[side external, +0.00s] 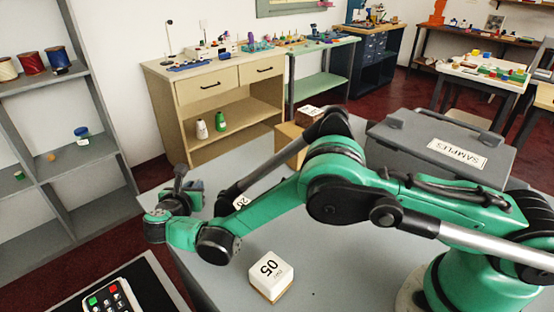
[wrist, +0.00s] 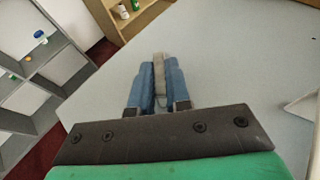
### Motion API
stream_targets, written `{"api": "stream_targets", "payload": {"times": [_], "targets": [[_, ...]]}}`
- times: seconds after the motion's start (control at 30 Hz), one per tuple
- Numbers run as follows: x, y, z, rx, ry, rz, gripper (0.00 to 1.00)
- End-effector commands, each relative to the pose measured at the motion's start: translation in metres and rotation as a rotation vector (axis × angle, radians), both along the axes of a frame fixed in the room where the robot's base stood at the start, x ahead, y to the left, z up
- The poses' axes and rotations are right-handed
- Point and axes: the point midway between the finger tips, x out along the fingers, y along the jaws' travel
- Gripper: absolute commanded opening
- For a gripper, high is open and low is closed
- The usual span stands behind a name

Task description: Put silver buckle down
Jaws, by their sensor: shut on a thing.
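My gripper's two blue fingers (wrist: 159,88) are shut on the silver buckle (wrist: 160,68), a narrow grey piece held between them in the wrist view. In the side view my gripper (side external: 190,192) is over the left part of the grey counter (side external: 330,275), and the buckle cannot be made out there. I cannot tell whether the buckle touches the counter.
A white box marked 05 (side external: 270,274) sits near the counter's front. A grey SAMPLES case (side external: 400,150) and a cardboard box (side external: 290,146) stand farther back. A keypad (side external: 110,300) is at lower left. Grey shelves (side external: 95,150) stand beyond the left edge. Counter ahead of my fingers is clear.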

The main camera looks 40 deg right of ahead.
Motion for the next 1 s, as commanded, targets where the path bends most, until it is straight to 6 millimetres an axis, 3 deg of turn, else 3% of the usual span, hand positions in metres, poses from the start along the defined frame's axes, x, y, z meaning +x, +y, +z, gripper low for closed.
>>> {"api": "stream_targets", "payload": {"times": [0.13, 0.2, 0.27, 0.67, 1.0], "targets": [[0.000, 0.000, -0.003, 0.000, 0.000, 0.000, 0.00], [0.000, 0.000, -0.003, 0.000, 0.000, 0.000, 0.27], [0.000, 0.000, -0.003, 0.000, 0.000, 0.000, 0.44], [-0.001, 0.002, 0.002, 0.000, 0.000, 0.001, 0.44], [-0.048, 0.049, 0.028, -0.001, 0.001, 0.006, 0.44]]}}
